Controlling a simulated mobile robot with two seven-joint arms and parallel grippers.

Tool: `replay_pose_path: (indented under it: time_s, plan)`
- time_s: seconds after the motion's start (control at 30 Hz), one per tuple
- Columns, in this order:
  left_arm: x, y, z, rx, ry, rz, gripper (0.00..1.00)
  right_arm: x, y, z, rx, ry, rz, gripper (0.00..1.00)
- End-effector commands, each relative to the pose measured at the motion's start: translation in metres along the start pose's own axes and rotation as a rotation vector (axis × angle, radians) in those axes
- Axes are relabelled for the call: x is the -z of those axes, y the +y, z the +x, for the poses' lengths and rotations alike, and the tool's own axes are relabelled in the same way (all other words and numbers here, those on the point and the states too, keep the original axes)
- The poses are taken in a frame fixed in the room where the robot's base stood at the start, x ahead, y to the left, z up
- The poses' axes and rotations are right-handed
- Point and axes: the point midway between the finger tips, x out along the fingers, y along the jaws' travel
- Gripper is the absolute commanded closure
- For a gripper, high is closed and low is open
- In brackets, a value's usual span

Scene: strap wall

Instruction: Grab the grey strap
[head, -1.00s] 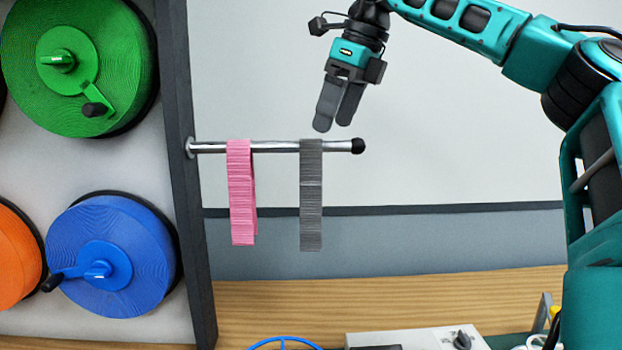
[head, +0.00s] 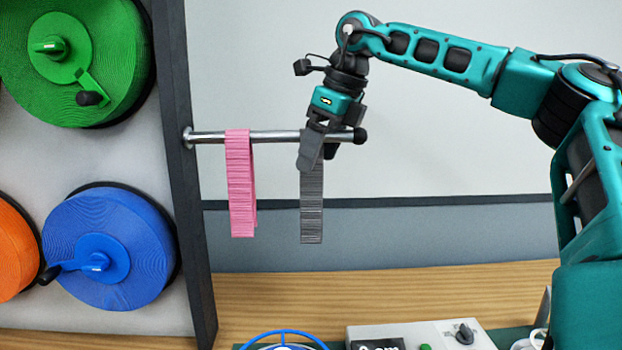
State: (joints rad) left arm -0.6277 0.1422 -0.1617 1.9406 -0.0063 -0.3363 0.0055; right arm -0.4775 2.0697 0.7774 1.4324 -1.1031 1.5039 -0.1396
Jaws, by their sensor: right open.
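The grey strap (head: 312,205) hangs folded over a horizontal metal rod near its dark end cap. My right gripper (head: 318,160) points down at the rod, right at the top of the grey strap. Its fingers are open, and the near finger covers the strap's upper part. I cannot tell whether the strap lies between the fingers or behind them. The lower part of the strap hangs free. My left gripper is not in view.
A pink strap (head: 241,190) hangs on the same metal rod (head: 275,136), to the left. The rod sticks out from a dark post (head: 180,150). Green (head: 120,45) and blue (head: 75,250) reels are at the left. A grey box (head: 440,335) stands on the wooden bench (head: 400,285).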

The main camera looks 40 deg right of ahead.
Motion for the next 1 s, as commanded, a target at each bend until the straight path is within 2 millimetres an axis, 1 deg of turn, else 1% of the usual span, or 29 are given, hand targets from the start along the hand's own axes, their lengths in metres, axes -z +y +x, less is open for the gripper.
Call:
replay_pose_path:
  time_s: [0.03,0.17,0.53,0.7,0.77,1.0]
  plan:
    - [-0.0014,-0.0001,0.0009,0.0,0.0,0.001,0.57,0.0001,0.0003,0.0041,0.001,0.001,-0.001,0.15]
    - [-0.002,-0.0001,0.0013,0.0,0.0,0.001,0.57,-0.0002,0.0003,0.0089,0.0,0.0,-0.001,0.15]
    - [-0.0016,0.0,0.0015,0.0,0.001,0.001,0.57,-0.0003,0.0003,0.0099,0.0,0.0,-0.001,0.15]
    - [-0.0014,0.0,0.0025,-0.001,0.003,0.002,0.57,0.0,0.0002,0.0133,-0.001,0.001,0.0,0.15]
    - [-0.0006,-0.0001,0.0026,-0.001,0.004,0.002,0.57,-0.0001,0.0002,0.0132,-0.001,0.0,0.0,0.17]
    - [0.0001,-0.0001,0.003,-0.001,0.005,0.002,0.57,0.0002,0.0003,0.0137,-0.002,0.002,0.0,0.28]
